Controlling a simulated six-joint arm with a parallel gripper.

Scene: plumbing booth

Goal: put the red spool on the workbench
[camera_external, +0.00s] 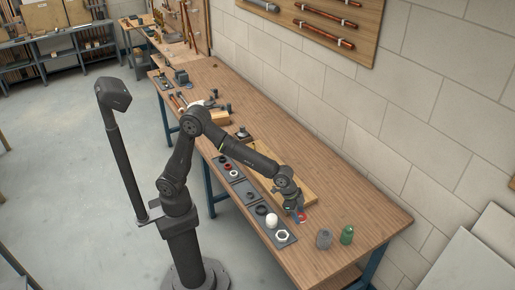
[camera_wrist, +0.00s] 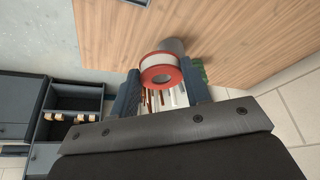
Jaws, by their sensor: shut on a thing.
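The red spool (camera_wrist: 161,76) has a red flange and a white wound middle. It sits between the two fingers of my gripper (camera_wrist: 161,88) in the wrist view, which are shut on it. In the external view, the red spool (camera_external: 302,217) shows as a small red patch at the tip of my gripper (camera_external: 297,213), mostly hidden by the fingers. My gripper is over the near-right part of the wooden workbench (camera_external: 372,204). I cannot tell whether the spool touches the bench top.
A grey cylinder (camera_external: 323,239) and a green bottle (camera_external: 347,234) stand just right of my gripper. A dark parts tray (camera_external: 279,239) with a white piece and a hex nut lies left of it. The bench top toward the right end and wall is clear.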

